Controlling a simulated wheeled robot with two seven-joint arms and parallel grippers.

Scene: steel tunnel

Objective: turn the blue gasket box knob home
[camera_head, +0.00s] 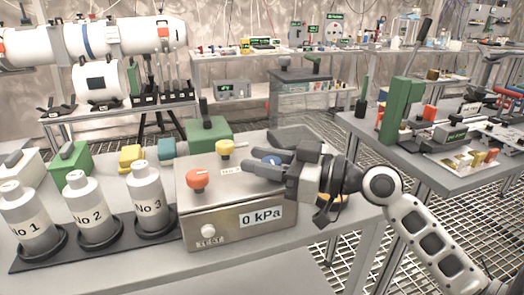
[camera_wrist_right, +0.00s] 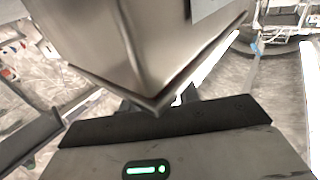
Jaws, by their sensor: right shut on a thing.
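The gasket box is a brushed steel box (camera_head: 225,217) with a "0 kPa" label on its front, standing on the grey table. On its top are an orange knob (camera_head: 198,178), a yellow knob (camera_head: 225,148) and the blue knob (camera_head: 272,160). My right gripper (camera_head: 265,155) reaches in from the right, low over the box top, with its fingers shut on the blue knob, which they partly hide. In the right wrist view a steel corner of the box (camera_wrist_right: 125,50) fills the upper middle, and the knob does not show. My left gripper is not in view.
Three labelled bottles (camera_head: 90,210) stand in a dark rack left of the box. A green block (camera_head: 208,136) and a yellow block (camera_head: 131,157) sit behind it. A side table (camera_head: 450,178) with a green lever press stands at the right, across a grated floor.

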